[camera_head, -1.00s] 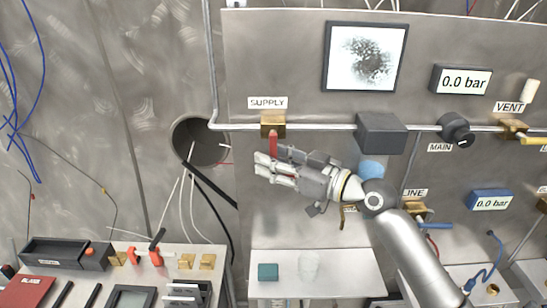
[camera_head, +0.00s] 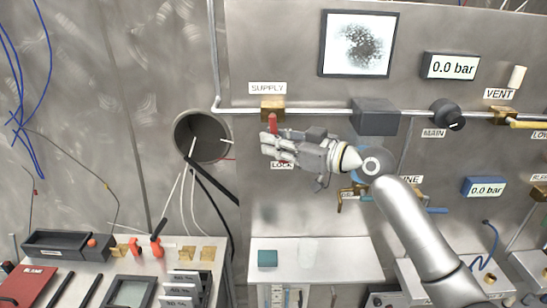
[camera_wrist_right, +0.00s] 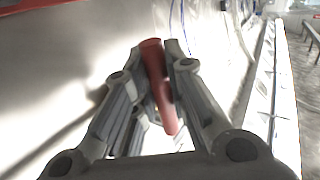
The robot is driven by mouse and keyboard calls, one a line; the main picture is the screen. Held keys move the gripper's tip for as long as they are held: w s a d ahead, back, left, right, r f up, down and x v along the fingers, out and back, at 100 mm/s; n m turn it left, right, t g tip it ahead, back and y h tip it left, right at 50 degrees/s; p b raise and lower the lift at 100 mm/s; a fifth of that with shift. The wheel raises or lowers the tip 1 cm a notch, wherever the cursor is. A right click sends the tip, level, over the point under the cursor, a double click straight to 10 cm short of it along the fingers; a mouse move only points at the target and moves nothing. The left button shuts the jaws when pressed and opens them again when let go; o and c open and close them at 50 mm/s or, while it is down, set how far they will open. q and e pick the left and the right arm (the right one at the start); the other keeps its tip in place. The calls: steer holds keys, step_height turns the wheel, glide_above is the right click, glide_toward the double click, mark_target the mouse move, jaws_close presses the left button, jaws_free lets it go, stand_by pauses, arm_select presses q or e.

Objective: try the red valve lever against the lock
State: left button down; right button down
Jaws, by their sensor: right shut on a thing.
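The red valve lever (camera_head: 273,122) hangs down from the brass supply valve (camera_head: 273,104) under the SUPPLY label (camera_head: 268,88). My right gripper (camera_head: 268,143) reaches it from the right and is shut on the lever's lower part. In the right wrist view the red lever (camera_wrist_right: 158,85) stands between the two fingers (camera_wrist_right: 160,60), slightly tilted. A LOCK label (camera_head: 282,165) shows partly behind the gripper; the lock itself I cannot make out. My left gripper is not in view.
A grey box (camera_head: 376,117) and a black MAIN knob (camera_head: 447,115) sit on the pipe to the right. A round wall opening (camera_head: 203,138) with cables is at the left. A bench (camera_head: 228,262) holds several tools and cards. A white shelf (camera_head: 340,255) is below the gripper.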

steer(key=shift+d, duration=0.1)
steer(key=c, duration=1.9)
jaws_free()
steer(key=shift+o, duration=2.3)
steer(key=shift+d, duration=0.15)
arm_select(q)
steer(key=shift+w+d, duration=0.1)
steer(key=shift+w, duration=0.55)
arm_select(e)
steer(key=v, duration=1.2)
steer(key=shift+r, duration=0.15)
steer(key=shift+w, duration=0.1)
